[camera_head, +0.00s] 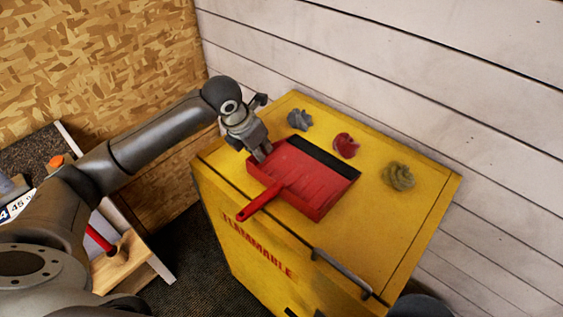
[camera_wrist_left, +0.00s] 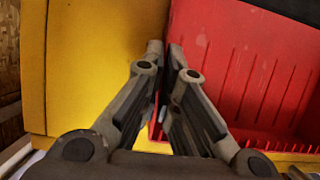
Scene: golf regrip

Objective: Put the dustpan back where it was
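The red dustpan (camera_head: 304,178) lies on top of the yellow cabinet (camera_head: 400,222), its handle pointing to the front left and a black strip along its far edge. My left gripper (camera_head: 262,156) is at the dustpan's left back side. In the left wrist view, the fingertips (camera_wrist_left: 165,50) are close together, one on each side of the red dustpan's side wall (camera_wrist_left: 240,70), and appear shut on it. The dustpan appears to rest on the cabinet top. My right gripper is not in view.
A dark bar handle (camera_head: 342,273) is at the cabinet's front edge. A white plank wall (camera_head: 420,70) stands behind. A wooden bench (camera_head: 125,265) is at the left.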

